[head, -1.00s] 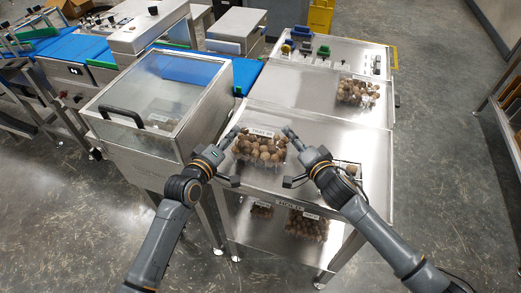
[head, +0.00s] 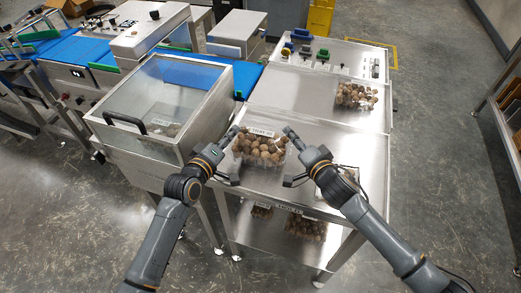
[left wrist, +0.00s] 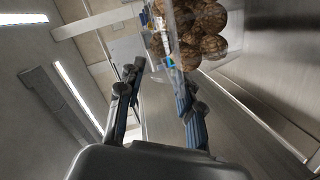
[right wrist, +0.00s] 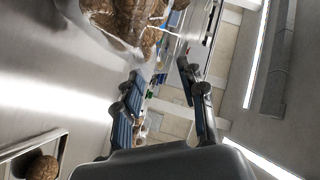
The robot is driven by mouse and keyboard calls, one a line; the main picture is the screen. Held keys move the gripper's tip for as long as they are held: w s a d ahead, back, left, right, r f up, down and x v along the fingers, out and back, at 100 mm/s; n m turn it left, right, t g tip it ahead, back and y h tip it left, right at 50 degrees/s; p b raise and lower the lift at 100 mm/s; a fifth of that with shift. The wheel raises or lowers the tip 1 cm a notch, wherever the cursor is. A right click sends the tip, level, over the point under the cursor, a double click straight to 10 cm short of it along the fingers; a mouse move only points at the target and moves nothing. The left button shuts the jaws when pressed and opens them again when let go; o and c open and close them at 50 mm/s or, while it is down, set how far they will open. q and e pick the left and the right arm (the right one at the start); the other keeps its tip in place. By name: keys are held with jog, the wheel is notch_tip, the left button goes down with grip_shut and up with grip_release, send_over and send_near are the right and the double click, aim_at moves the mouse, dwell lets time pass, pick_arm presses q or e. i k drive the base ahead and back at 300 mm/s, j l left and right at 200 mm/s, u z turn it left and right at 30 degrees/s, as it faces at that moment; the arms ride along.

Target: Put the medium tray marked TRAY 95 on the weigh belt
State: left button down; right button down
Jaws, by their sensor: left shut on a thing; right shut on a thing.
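A clear clamshell tray (head: 259,157) full of brown round items, with a white label on its top, is between my two grippers above the steel table. The label text is too small to read surely. My left gripper (head: 237,157) is shut on the tray's left side, and my right gripper (head: 288,157) is shut on its right side. The tray also shows in the left wrist view (left wrist: 195,45) and the right wrist view (right wrist: 120,20). Blue belt sections (head: 246,76) run behind the table and the lidded box; I cannot tell which is the weigh belt.
A steel box with a clear lid (head: 165,85) stands to the left. Another filled tray (head: 356,96) sits at the table's back right. A smaller tray is partly hidden behind my right arm. More trays (head: 305,226) lie on the lower shelf.

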aim_at(70, 50)
jog(key=k, duration=0.6)
jog(key=u, duration=1.15)
jog(key=i+j+u, duration=0.15)
jog(key=u, duration=1.05)
jog(key=i+l, duration=0.15)
jog(key=i, duration=0.25)
jog(key=i+l, duration=0.15)
jog(key=i, duration=0.25)
jog(key=i+l, duration=0.2)
jog(key=i, duration=0.2)
jog(key=i+z, duration=0.1)
jog(key=i, duration=1.1)
jog(key=i+l+z, duration=0.1)
jog(key=i+z, duration=0.7)
jog(key=i+j+z, duration=0.15)
jog(key=i+z, duration=0.3)
jog(key=i+l+z, duration=0.1)
jog(key=i+z, duration=0.95)
jog(key=k+j, duration=0.05)
jog(key=k, duration=0.05)
